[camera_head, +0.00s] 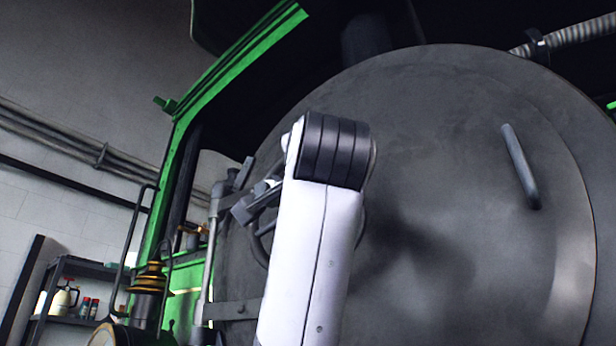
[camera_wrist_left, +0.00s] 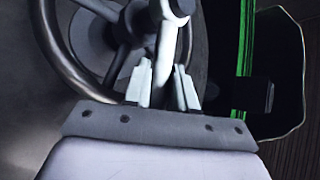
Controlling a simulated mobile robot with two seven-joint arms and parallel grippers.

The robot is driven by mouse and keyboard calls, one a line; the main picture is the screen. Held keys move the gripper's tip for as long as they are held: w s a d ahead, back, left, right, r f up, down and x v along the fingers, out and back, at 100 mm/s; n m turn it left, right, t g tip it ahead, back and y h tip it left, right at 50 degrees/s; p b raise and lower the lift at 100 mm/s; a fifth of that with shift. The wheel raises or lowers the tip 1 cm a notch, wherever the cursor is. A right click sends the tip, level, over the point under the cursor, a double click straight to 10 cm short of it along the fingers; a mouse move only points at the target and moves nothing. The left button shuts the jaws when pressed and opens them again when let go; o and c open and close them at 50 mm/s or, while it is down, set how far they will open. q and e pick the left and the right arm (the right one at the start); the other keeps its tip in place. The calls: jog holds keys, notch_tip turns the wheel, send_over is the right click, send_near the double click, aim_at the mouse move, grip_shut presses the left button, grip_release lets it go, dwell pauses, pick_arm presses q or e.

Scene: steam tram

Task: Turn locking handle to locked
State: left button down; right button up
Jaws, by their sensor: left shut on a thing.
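The locking handle (camera_wrist_left: 165,58) is a pale metal bar in the left wrist view, standing out from a hub in front of a dark spoked handwheel (camera_wrist_left: 66,57). My left gripper (camera_wrist_left: 162,84) is shut on this bar, with one finger on each side of it. In the head view my white left arm covers most of the handle and handwheel. Only part of the wheel's rim (camera_head: 260,245) shows beside the arm, on the large round grey door (camera_head: 440,230). My right gripper is in neither view.
A fixed grab bar (camera_head: 521,167) is on the door to the right. The green cab frame (camera_head: 235,68), pipes and a brass lamp (camera_head: 151,278) are at the left. A shelf with bottles (camera_head: 75,300) stands by the wall. Space before the door's right side looks clear.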

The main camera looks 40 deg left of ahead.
pick_arm(q)
jog(key=a+f+m+t+h+b, duration=0.1)
jog(key=f+m+t+h+b, duration=0.2)
jog(key=m+h, duration=0.5)
jog(key=a+f+m+t+h+b, duration=0.2)
jog(key=m+t+h, duration=0.5)
jog(key=m, duration=0.7)
jog(key=f+h+b, duration=0.1)
jog(key=h+b, duration=0.1)
jog(key=shift+w+a+f+t+b, duration=0.15)
jog(key=shift+a+f+t+b, duration=0.05)
jog(key=shift+f+t+b, duration=0.2)
jog(key=c, duration=1)
grip_release()
